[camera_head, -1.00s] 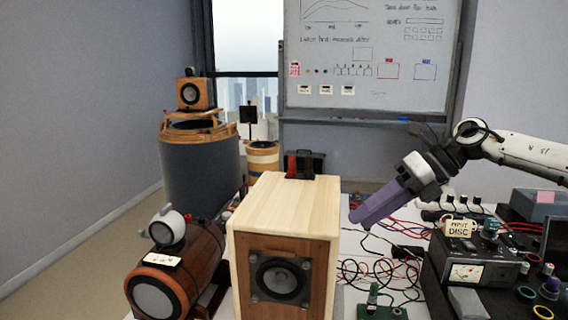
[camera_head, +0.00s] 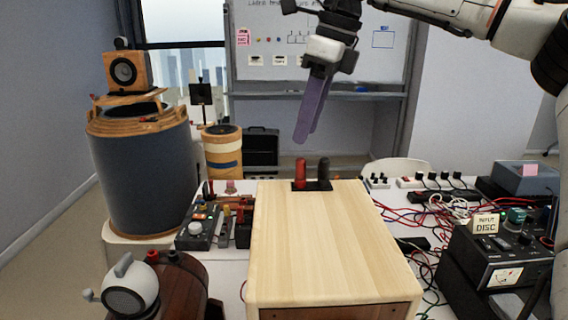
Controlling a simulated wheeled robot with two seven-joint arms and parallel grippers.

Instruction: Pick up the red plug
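The red plug (camera_head: 300,172) stands upright at the back edge of the pale wooden speaker box (camera_head: 330,240), beside a black plug (camera_head: 323,170) on a small dark plate (camera_head: 312,186). My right gripper (camera_head: 304,138), with purple fingers, points down above and behind the red plug in the picture, with a visible gap between them. It holds nothing that I can see. Its two fingers overlap from this angle, so I cannot tell how far apart they are. My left gripper is not in view.
A cluttered board (camera_head: 210,226) and a brown rounded speaker (camera_head: 170,285) stand left of the box. An amplifier with a meter (camera_head: 497,262) and red and black cables (camera_head: 420,225) lie to the right. The box top is clear in front of the plugs.

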